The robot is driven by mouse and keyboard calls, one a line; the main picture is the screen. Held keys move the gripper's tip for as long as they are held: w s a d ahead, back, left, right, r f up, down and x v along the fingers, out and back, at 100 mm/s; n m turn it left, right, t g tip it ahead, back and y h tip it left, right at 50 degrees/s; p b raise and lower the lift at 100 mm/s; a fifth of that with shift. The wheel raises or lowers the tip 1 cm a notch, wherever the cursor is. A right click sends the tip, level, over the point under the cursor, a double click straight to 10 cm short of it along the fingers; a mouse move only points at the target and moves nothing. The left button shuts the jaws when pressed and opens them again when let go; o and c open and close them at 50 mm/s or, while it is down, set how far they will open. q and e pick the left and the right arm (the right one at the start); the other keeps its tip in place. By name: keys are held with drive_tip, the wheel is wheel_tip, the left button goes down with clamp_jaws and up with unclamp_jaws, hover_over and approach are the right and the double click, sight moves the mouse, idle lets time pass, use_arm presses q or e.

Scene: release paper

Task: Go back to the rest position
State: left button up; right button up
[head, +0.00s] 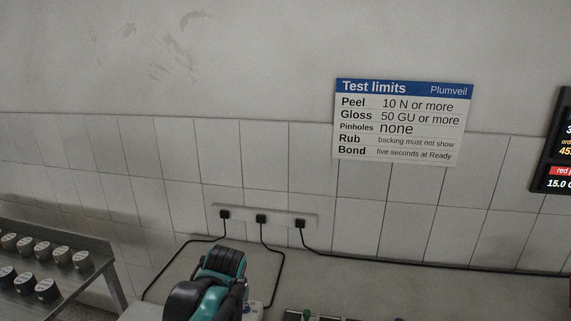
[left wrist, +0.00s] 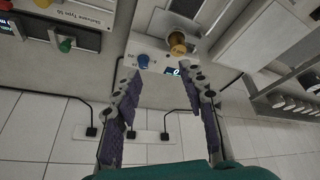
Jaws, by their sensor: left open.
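My left gripper (left wrist: 165,78) shows in the left wrist view with its two purple-padded fingers spread wide apart. It is open, and nothing is held between the fingers. Beyond the fingertips is a pale device with a blue knob (left wrist: 143,61) and a brass-coloured knob (left wrist: 177,42). In the head view a teal and black part of my arm (head: 212,285) rises at the bottom, in front of the bench; the fingers cannot be made out there. My right gripper is in neither view.
A wall socket strip (head: 262,217) with several plugs and black cables sits above the bench (head: 400,290). A rack (head: 100,270) of lidded pots stands at the left. A Test limits sign (head: 403,122) and a dark screen (head: 556,140) are on the wall. An instrument with a green knob (left wrist: 66,45) shows in the wrist view.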

use_arm(q)
drive_tip(key=s+a+f+m+t, duration=0.1)
drive_tip(key=s+f+m, duration=0.1)
drive_tip(key=s, duration=0.7)
drive_tip(key=s+a+f+m+t+h, duration=0.1)
drive_tip(key=s+a+f+m, duration=0.1)
drive_tip(key=s, duration=0.7)
drive_tip(key=shift+a+f+m+t+b, duration=0.2)
drive_tip(key=shift+f+m+t+b, duration=0.15)
drive_tip(key=shift+f, duration=0.45)
